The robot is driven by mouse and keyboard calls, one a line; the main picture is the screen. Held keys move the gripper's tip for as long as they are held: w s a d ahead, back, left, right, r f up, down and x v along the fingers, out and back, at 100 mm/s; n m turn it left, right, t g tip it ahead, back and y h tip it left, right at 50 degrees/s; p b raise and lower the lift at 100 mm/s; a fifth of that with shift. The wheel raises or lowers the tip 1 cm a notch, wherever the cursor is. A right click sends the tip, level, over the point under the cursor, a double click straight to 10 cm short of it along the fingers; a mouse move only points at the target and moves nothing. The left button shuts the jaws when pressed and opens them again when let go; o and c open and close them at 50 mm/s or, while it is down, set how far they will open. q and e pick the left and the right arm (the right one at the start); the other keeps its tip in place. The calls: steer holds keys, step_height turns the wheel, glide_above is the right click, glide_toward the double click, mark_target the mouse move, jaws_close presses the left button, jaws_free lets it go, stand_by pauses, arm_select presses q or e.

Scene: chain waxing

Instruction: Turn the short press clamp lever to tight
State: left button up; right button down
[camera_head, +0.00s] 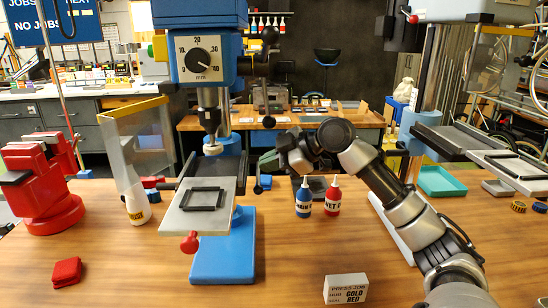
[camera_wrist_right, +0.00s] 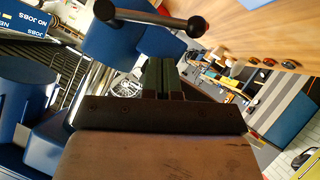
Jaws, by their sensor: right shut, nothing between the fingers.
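The short press is the blue drill press (camera_head: 200,70) left of centre, with a dial on its head and a blue base (camera_head: 223,245) on the bench. My left gripper is not seen.
The press table (camera_head: 228,205) carries a black frame and has a red knob (camera_head: 189,242) in front. Blue and red bottles (camera_head: 304,198) stand right of the press. A red vise (camera_head: 40,185), a white bottle (camera_head: 136,205) and a job card (camera_head: 345,289) are also there. The front bench is partly clear.

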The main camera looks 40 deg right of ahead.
arm_select(q)
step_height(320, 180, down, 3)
steer(key=b, duration=0.4)
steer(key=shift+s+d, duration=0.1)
arm_select(e)
steer(key=v, duration=1)
steer(key=shift+r, duration=0.2)
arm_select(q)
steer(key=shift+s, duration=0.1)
arm_select(e)
steer(key=shift+f, duration=0.1)
